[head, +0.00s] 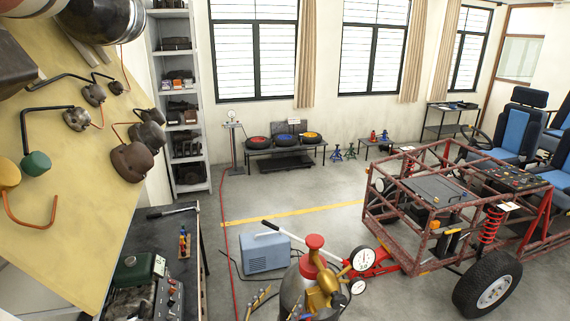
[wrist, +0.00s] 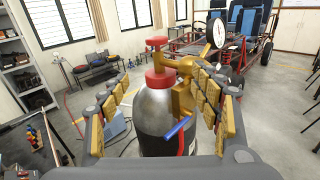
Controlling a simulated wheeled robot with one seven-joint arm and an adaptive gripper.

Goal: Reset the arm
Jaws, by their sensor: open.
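My gripper (wrist: 160,82) is open in the wrist view, its two fingers lined with yellow pads. A grey gas cylinder (wrist: 150,112) with a red top and a brass regulator stands upright between or just beyond the fingers. I cannot tell whether the fingers touch it. In the head view the cylinder (head: 292,292) is at the bottom centre, with round white gauges (head: 363,258) at its right. Small yellowish pieces left of the cylinder there may be part of my gripper.
A red kart frame (head: 400,215) with a black wheel stands at the right. A blue-grey box (head: 265,253) is on the floor behind the cylinder. A dark workbench (head: 165,235) and a yellow tool board (head: 70,150) are at the left. Open floor lies toward the windows.

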